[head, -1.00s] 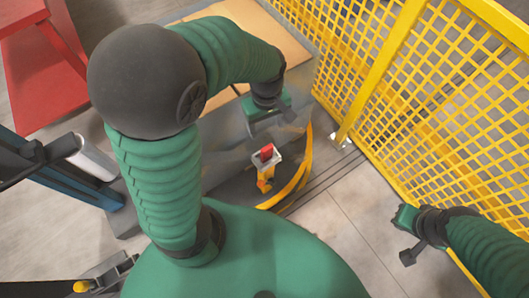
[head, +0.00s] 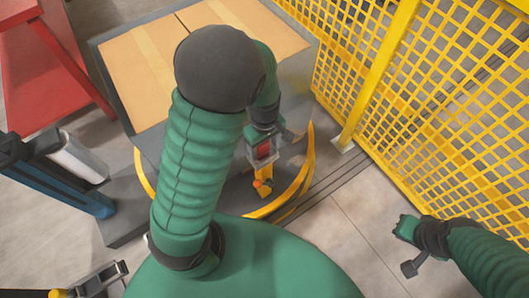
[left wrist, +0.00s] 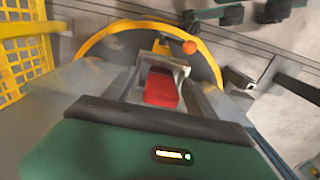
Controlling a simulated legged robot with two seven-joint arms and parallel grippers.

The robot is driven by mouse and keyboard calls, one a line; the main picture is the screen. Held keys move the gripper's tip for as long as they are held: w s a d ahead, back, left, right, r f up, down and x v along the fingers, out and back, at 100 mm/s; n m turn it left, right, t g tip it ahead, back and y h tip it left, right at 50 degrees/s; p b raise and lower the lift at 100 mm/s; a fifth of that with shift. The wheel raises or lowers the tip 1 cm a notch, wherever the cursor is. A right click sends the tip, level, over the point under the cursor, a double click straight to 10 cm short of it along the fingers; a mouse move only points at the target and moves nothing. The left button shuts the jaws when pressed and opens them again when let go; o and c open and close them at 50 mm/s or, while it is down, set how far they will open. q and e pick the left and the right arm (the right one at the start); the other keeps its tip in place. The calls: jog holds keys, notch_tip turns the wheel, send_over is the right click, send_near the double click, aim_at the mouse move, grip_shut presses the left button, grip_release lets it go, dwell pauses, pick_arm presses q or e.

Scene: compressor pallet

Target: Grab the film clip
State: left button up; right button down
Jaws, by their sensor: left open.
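The red film clip (head: 264,150) sits in a pale grey bracket (left wrist: 176,62) near the yellow curved guard. It also shows as a red block (left wrist: 161,88) in the left wrist view. My left gripper (head: 266,158) is open, with its fingers on either side of the clip. Whether they touch it cannot be told. My left arm hides part of the area in the head view. My right gripper (head: 407,252) is apart from the clip, over the floor at right; its finger opening is unclear.
A yellow piece with an orange ball (left wrist: 190,47) is close by the bracket. A yellow curved guard (head: 293,188) rings the pallet end. Cardboard boxes (head: 140,60) lie behind, and a yellow mesh fence (head: 455,110) stands at right. The floor (head: 350,235) between is clear.

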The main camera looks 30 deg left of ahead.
pick_arm(q)
jog(key=shift+a+f, duration=0.2)
jog(key=shift+f, duration=0.4)
jog(key=shift+a+r, duration=0.1)
jog(key=shift+a, duration=0.15)
jog(key=shift+c, duration=0.2)
jog(key=shift+d, duration=0.1)
grip_shut()
